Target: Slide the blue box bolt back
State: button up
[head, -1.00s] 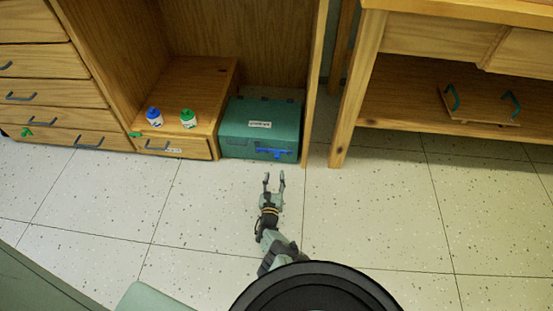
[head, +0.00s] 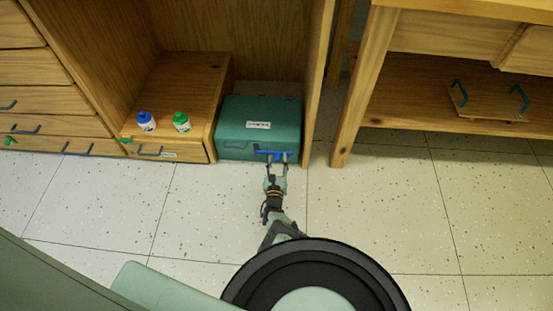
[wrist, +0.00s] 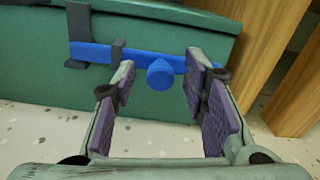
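The green box (head: 232,133) stands on the floor under the wooden unit, with a white label on its lid. The blue bolt (head: 261,154) lies across its front face. In the wrist view the bolt (wrist: 138,56) is a flat horizontal bar held by dark brackets, with a round blue knob (wrist: 160,74). My gripper (head: 276,166) is at the front of the box; in the wrist view its open fingers (wrist: 160,82) stand on either side of the knob. Both fingers appear apart from the knob.
A low wooden drawer box (head: 187,103) with a blue-capped bottle (head: 146,121) and a green-capped bottle (head: 182,122) stands left of the green box. A wooden upright (head: 318,85) stands close on the right. The tiled floor in front is clear.

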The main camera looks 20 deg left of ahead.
jog(key=shift+c, duration=0.2)
grip_shut()
dwell(0.3)
dwell(0.4)
